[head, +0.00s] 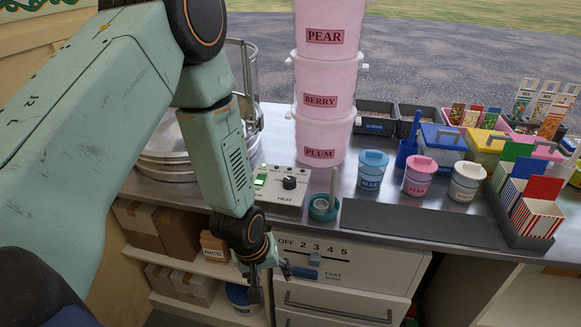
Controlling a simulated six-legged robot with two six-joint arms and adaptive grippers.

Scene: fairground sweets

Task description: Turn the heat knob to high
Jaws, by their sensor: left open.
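The heat knob (289,182) is a small black knob on a white control box (275,196) marked HEAT, on the metal counter. Which way its pointer faces is too small to tell. A lit green switch (260,181) sits on the same box, left of the knob. My left gripper (279,280) hangs in front of the counter edge, below the box in the picture. It is open and empty, apart from the knob. My left arm passes just left of the box. My right gripper is out of view.
A metal bowl with a clear guard (242,75) stands behind my left arm. A green cup with a stick (323,208) stands right of the box, near stacked pink tubs (328,90). A numbered panel with a slider (315,259) lies below the counter, close to my left gripper.

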